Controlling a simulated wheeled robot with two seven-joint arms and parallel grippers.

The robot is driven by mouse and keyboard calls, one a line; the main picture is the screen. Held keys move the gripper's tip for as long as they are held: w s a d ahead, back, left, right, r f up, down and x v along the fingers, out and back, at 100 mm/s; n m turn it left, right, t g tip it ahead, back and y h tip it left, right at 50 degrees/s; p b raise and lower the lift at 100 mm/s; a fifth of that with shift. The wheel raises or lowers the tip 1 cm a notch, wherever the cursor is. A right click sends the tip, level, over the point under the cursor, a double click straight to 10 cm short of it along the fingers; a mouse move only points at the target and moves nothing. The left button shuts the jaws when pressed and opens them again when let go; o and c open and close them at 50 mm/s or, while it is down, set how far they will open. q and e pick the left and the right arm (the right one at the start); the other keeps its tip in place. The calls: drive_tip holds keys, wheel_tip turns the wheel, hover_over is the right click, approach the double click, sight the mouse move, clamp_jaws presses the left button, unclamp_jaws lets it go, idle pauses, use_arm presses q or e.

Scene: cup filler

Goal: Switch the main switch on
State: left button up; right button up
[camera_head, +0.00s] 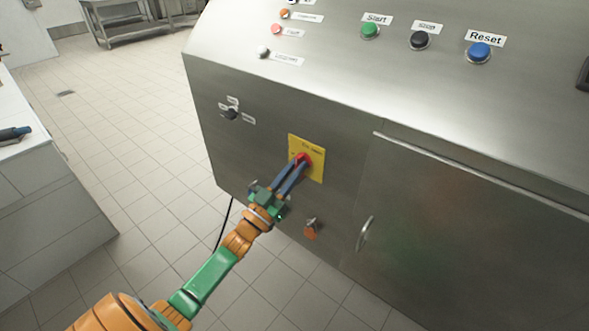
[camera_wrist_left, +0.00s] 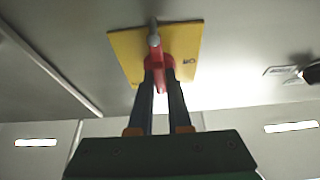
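The main switch is a red rotary knob (camera_head: 304,158) on a yellow plate (camera_head: 318,171), on the front of the steel machine. The left wrist view shows the red knob (camera_wrist_left: 158,64) with a grey tip, in front of its yellow plate (camera_wrist_left: 124,44). My left gripper (camera_head: 298,163) reaches the knob from the front. In the left wrist view, its two dark fingers (camera_wrist_left: 160,72) lie on either side of the knob's handle and appear closed on it. The fingertips hide part of the knob. My right gripper is not in view.
A black selector (camera_head: 231,114) sits left of the plate, and an orange-tagged key or lock (camera_head: 311,229) below it. A door handle (camera_head: 364,233) sticks out at the right. Green (camera_head: 370,31), black (camera_head: 420,40) and blue (camera_head: 479,52) buttons are on the sloped top.

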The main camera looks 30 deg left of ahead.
use_arm(q)
drive_tip(key=o, duration=0.4)
drive_tip(key=shift+o, duration=0.2)
drive_tip(key=v, duration=0.7)
drive_tip(key=shift+b, duration=0.3)
drive_tip(key=shift+f, duration=0.15)
